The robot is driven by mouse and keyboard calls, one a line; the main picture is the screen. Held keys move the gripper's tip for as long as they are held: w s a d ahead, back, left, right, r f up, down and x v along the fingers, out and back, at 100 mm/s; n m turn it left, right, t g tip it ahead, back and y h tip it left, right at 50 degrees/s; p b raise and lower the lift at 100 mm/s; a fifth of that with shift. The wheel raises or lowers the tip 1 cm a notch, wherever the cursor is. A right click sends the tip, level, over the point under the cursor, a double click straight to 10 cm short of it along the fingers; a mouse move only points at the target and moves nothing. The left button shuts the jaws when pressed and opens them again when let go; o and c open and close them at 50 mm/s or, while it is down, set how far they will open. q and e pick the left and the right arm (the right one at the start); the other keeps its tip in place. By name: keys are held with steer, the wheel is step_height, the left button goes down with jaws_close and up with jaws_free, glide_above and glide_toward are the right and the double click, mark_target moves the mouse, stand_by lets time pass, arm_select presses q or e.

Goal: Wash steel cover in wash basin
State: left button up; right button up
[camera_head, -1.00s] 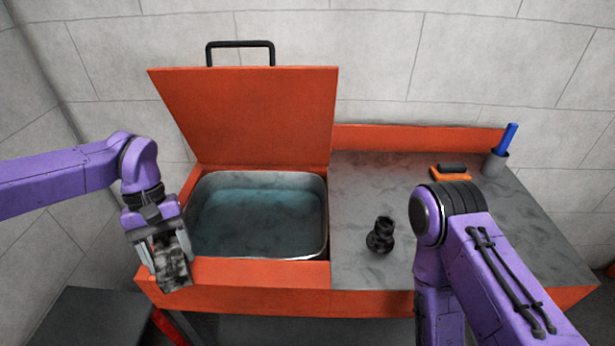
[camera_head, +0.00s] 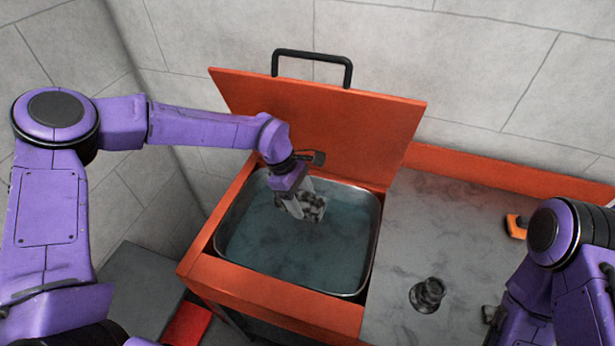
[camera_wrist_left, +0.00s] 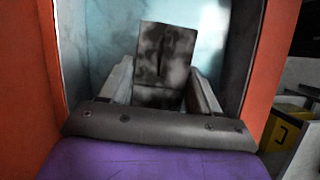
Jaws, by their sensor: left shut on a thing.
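The steel cover (camera_head: 312,206) is a grey plate with dark smudges. My left gripper (camera_head: 301,206) is shut on it and holds it over the back part of the wash basin (camera_head: 369,240). The cover also shows between the fingers in the left wrist view (camera_wrist_left: 165,55), with dark stains on its face. The basin is a steel tub of bluish water in an orange bench. Whether the cover touches the water I cannot tell. My right arm is at the lower right; its fingers are mostly out of view and their state is unclear.
The orange lid (camera_head: 320,120) stands open behind the basin, with a black handle (camera_head: 312,55) on top. A black fitting (camera_head: 427,295) stands on the grey worktop right of the basin. An orange tool (camera_head: 516,226) lies farther right, partly hidden.

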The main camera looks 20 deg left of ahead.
mark_target(305, 202)
arm_select(q)
steer(key=shift+f, duration=0.3)
steer(key=s+f+b, duration=0.1)
steer(key=f+b, duration=0.1)
steer(key=shift+s+f+b, duration=0.2)
steer(key=shift+b, duration=0.15)
steer(key=f+b, duration=0.2)
steer(key=f, duration=0.1)
steer(key=f+b, duration=0.2)
steer(key=f, duration=0.1)
steer(key=f+b, duration=0.2)
steer(key=f, duration=0.1)
steer(key=shift+w, duration=0.35)
steer(key=shift+f+b, duration=0.55)
steer(key=shift+f, duration=0.3)
arm_select(e)
step_height(305, 202, down, 10)
steer(key=shift+s+r, duration=0.15)
steer(key=shift+s, duration=0.3)
arm_select(q)
steer(key=shift+s, duration=0.1)
steer(key=shift+r+p, duration=4.6)
steer(key=shift+r, duration=2)
arm_select(e)
step_height(305, 202, up, 9)
steer(key=shift+r, duration=0.15)
